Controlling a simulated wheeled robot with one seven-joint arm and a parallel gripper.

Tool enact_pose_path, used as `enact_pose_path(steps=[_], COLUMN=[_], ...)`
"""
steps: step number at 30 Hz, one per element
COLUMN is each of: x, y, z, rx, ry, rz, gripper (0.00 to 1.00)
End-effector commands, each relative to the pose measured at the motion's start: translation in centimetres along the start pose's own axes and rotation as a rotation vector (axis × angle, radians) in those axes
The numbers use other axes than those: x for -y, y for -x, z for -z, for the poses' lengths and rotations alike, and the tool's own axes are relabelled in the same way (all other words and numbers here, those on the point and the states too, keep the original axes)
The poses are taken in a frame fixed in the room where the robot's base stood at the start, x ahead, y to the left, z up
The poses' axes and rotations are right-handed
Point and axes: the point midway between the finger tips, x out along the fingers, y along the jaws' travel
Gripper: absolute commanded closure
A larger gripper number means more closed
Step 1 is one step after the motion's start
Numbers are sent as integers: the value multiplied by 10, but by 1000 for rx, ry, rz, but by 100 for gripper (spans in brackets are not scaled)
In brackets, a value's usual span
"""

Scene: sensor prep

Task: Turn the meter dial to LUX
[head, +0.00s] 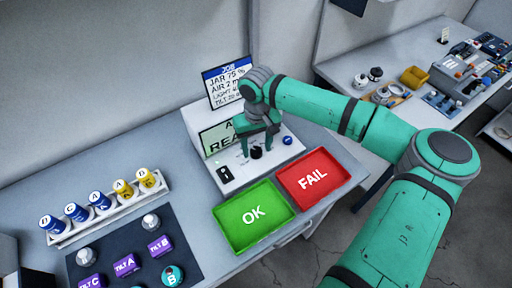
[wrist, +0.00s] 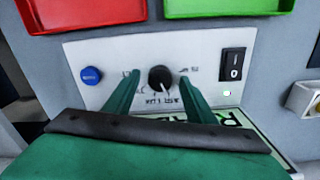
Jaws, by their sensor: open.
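The meter (head: 284,158) is a pale box with a sloped panel and a display partly hidden by my gripper. Its black round dial (head: 257,153) sits on the panel; it also shows in the wrist view (wrist: 160,79). Small printed labels ring the dial, upside down in the wrist view, too small to read surely. I cannot tell which label the dial points to. My gripper (head: 258,143) is over the panel, its green fingers apart, one on each side of the dial in the wrist view (wrist: 160,76). A gap shows between each finger and the dial.
A blue button (wrist: 91,75) and a black rocker switch (wrist: 233,64) flank the dial. A green OK tray (head: 253,238) and a red FAIL tray (head: 335,194) lie before the meter. A job card (head: 226,84) stands behind. A rack (head: 108,215) of labelled jars is at left.

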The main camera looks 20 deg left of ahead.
Motion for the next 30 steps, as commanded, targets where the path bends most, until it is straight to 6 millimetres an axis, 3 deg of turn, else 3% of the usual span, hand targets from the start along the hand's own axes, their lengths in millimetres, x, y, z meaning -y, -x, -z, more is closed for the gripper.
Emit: enact_pose_path(steps=[12,13,18,30], x=[2,2,1,1], y=[-9,-9,-9,-10], z=[1,1,0,0], rx=[-1,-1,-1,0], ry=[4,4,2,-65], rz=[-1,-1,0,3], gripper=[49,52,91,90])
